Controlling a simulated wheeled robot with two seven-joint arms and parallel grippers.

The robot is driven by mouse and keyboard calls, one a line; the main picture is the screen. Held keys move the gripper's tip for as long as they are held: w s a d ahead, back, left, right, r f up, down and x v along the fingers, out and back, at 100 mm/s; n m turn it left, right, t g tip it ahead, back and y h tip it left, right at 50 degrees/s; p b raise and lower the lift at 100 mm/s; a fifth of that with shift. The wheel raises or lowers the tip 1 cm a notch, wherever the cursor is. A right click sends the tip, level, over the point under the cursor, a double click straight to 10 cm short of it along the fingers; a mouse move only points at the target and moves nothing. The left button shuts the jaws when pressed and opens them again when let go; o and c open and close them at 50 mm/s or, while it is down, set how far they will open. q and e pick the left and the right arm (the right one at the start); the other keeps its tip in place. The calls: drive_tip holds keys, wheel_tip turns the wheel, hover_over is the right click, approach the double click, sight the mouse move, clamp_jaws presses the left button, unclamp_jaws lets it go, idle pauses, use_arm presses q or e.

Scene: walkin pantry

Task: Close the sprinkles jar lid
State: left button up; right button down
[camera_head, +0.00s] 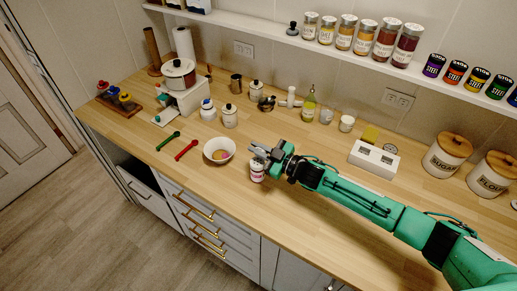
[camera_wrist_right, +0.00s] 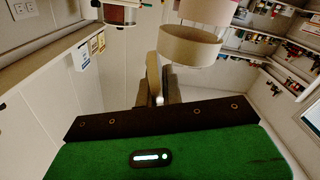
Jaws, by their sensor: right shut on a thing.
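The sprinkles jar (camera_head: 257,172) is a small white jar with a pinkish label, standing near the front edge of the wooden counter, just right of a white bowl. My right gripper (camera_head: 260,153) is at the top of the jar, reaching in from the right, and shut on what seems to be the lid. The fingers hide most of the jar's top, so I cannot tell how the lid sits on it. In the right wrist view the fingers (camera_wrist_right: 160,88) show beyond the green wrist housing. My left gripper is not in view.
The white bowl (camera_head: 219,150) stands close left of the jar. A red spoon (camera_head: 187,150) and a green spoon (camera_head: 168,141) lie further left. Canisters (camera_head: 447,155) and a white box (camera_head: 374,158) stand at the right. The counter's front edge is close to the jar.

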drive_tip(key=shift+s+a+f+n+b, duration=0.2)
drive_tip(key=shift+n+b, duration=0.2)
drive_tip(key=shift+n, duration=0.45)
drive_tip(key=shift+s+a+f+n+b, duration=0.1)
drive_tip(key=shift+s+n+b, duration=0.2)
drive_tip(key=shift+n, duration=0.5)
drive_tip(key=shift+s+a+f+n+b, duration=0.15)
drive_tip(key=shift+n+b, duration=0.3)
drive_tip(key=shift+n, duration=0.4)
drive_tip(key=c, duration=1.5)
unclamp_jaws()
drive_tip(key=shift+c, duration=0.2)
drive_tip(key=b+v, duration=0.4)
drive_tip(key=v, duration=0.9)
drive_tip(key=shift+s+d, duration=0.3)
